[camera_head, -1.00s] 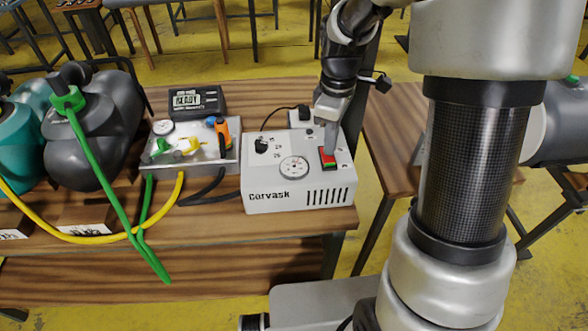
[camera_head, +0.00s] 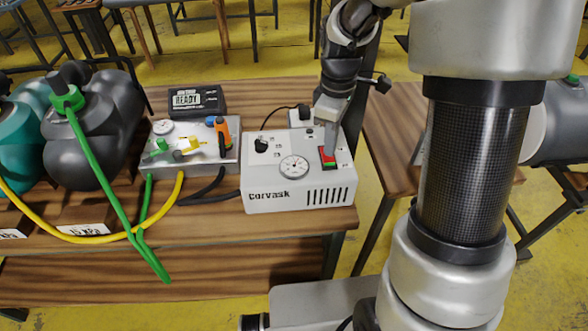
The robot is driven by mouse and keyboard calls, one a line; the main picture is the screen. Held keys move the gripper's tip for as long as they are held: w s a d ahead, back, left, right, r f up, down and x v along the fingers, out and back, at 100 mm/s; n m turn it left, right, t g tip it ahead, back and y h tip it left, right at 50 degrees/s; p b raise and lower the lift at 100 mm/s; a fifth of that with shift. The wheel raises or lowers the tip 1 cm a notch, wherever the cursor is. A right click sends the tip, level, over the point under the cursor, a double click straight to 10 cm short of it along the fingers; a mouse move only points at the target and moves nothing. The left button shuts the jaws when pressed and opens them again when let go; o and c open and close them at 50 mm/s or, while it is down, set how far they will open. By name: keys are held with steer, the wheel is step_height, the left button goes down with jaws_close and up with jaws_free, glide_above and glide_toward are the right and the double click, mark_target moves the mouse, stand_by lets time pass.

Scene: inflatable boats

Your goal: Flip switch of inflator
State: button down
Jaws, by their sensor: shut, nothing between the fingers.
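The inflator is a white box (camera_head: 262,197) marked "Corvask" on the wooden table, with a round gauge (camera_head: 294,167), a black knob (camera_head: 261,145) and vent slots on its front. Its switch (camera_head: 326,162) is a red rocker with a green edge at the front, at the top right of the box. My gripper (camera_head: 329,148) is shut and empty, pointing down at the switch. Its tip is at or just above the switch's back part and hides some of it; I cannot tell whether they touch.
A metal valve box (camera_head: 215,165) with coloured valves and hoses stands left of the inflator. A black display (camera_head: 197,101) reading "READY" is behind it. Grey (camera_head: 95,150) and teal (camera_head: 15,150) inflatables lie at the left. Another table (camera_head: 395,125) is at the right.

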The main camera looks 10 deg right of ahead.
steer(key=shift+f+b, duration=0.65)
steer(key=shift+f, duration=0.4)
steer(key=shift+r, duration=0.15)
stand_by(0.3)
step_height(320, 180, up, 7)
steer(key=p, duration=0.5)
steer(key=shift+p, duration=0.3)
steer(key=s+r+m+t+p, duration=0.5)
steer(key=s+r+m, duration=0.7)
steer(key=s+r, duration=0.6)
step_height(320, 180, up, 4)
steer(key=shift+s+r+t+p, duration=0.2)
steer(key=shift+t+p, duration=0.1)
steer(key=shift+p, duration=0.7)
